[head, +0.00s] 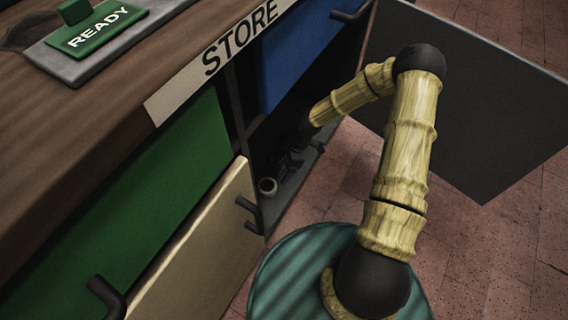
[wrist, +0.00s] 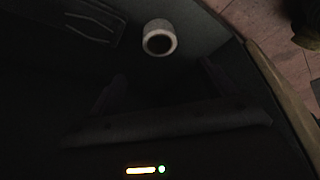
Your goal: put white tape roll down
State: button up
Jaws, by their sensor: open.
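The white tape roll (head: 267,187) rests on the dark floor of the open compartment under the STORE label, near its front. In the wrist view the white tape roll (wrist: 159,38) shows its dark round hole and stands clear of my gripper (wrist: 163,80). The gripper is open, and its dark fingers are hard to make out. In the head view my gripper (head: 290,162) is a dark shape inside the compartment, just beyond the roll. Nothing shows between the fingers.
A grey door (head: 480,110) stands open at the right. A green drawer front (head: 120,205), a cream drawer front (head: 205,255) and a blue front (head: 300,45) border the compartment. Black handles (head: 105,295) stick out. The bench top carries a READY sign (head: 98,30).

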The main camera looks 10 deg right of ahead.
dwell(0.3)
jog(key=s+d+r+m+t+h, duration=0.1)
jog(key=s+d+r+m, duration=0.2)
jog(key=r+m, duration=0.3)
jog(key=s+d+r+m+t+h, duration=0.1)
jog(key=s+r+m, duration=0.4)
jog(key=r, duration=0.7)
jog(key=s+d+r+m+t+h, duration=0.1)
jog(key=s+d+r+m+h, duration=0.1)
jog(key=s+d+r+m, duration=0.3)
notch_tip(320, 180, up, 4)
jog(key=m, duration=0.3)
jog(key=shift+d+h, duration=0.15)
jog(key=shift+h, duration=0.15)
jog(key=shift+s+f, duration=0.1)
jog(key=w+p+v, duration=0.3)
jog(key=p+v, duration=1)
jog(key=p, duration=0.1)
jog(key=shift+r, duration=0.7)
